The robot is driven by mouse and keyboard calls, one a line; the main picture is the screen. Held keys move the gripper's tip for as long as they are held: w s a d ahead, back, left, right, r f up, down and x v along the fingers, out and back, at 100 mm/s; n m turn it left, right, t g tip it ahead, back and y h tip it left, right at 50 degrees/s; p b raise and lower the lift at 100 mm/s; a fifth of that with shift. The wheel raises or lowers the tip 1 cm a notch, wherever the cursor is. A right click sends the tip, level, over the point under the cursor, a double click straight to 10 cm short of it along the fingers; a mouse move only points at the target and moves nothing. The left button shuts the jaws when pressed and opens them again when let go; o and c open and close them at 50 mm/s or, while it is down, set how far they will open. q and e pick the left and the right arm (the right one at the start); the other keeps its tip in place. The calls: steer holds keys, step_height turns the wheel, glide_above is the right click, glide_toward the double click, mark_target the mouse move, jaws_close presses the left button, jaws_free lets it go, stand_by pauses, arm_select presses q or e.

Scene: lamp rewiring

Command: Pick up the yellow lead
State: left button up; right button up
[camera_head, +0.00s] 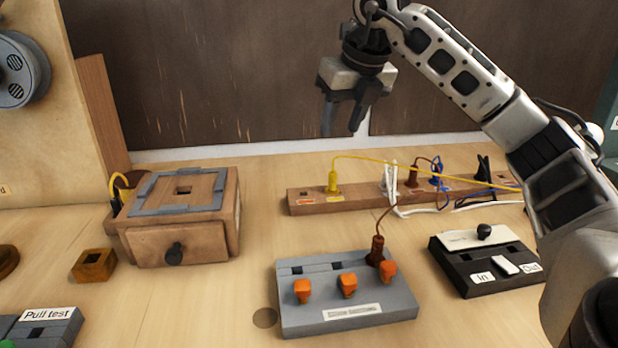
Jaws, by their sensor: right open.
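The yellow lead (408,160) has its yellow plug (333,178) standing in the left part of a long wooden socket strip (359,199). Its cable runs right across the strip and passes behind my right arm, so its far end is hidden. My right gripper (343,124) hangs above and behind the strip, pointing down. My left gripper is not in view.
White, brown and blue leads (437,172) crowd the strip's right part. In front stand a grey block (345,318) with orange knobs and a black switch box (487,264). A wooden drawer box (180,244) stands left. A dark wall (250,70) rises behind.

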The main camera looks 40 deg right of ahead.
steer(key=d, duration=0.2)
steer(key=b, duration=0.1)
glide_toward(334, 173)
steer(key=x, duration=0.5)
steer(key=shift+w+a+r, duration=0.1)
steer(key=shift+a, duration=0.05)
steer(key=shift+x, duration=3.1)
steer(key=shift+h, duration=0.3)
jaws_close()
